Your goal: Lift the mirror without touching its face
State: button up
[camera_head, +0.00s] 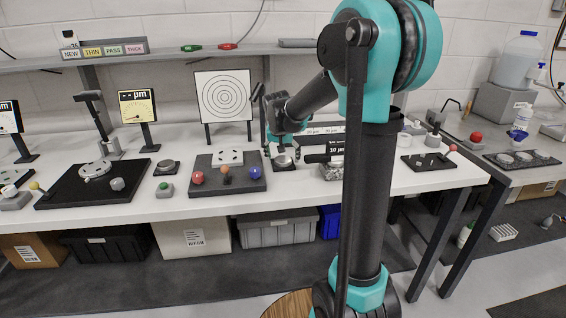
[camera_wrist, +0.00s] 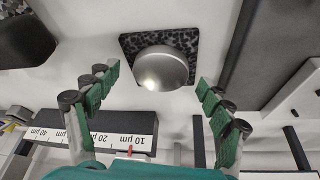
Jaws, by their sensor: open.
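The mirror (camera_wrist: 162,68) appears to be the round, shiny grey disc lying on a small speckled dark pad (camera_wrist: 130,42) in the wrist view. In the head view the disc (camera_head: 284,160) sits small on the white bench, just below my gripper (camera_head: 277,147). My gripper also shows in the wrist view (camera_wrist: 158,80), with its green-padded fingers spread wide, one on each side of the disc. The fingers look apart from the disc and nothing is held. The height between fingertips and disc is hard to tell.
A labelled black block (camera_wrist: 120,128) marked in µm lies close by. A dark plate with coloured knobs (camera_head: 225,187) is left of the pad on the bench (camera_head: 150,212). A target board (camera_head: 223,95) stands behind. My arm hides part of the bench.

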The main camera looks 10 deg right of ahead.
jog(key=c, duration=1.3)
jog(key=shift+r, duration=0.1)
jog(key=shift+c, duration=0.2)
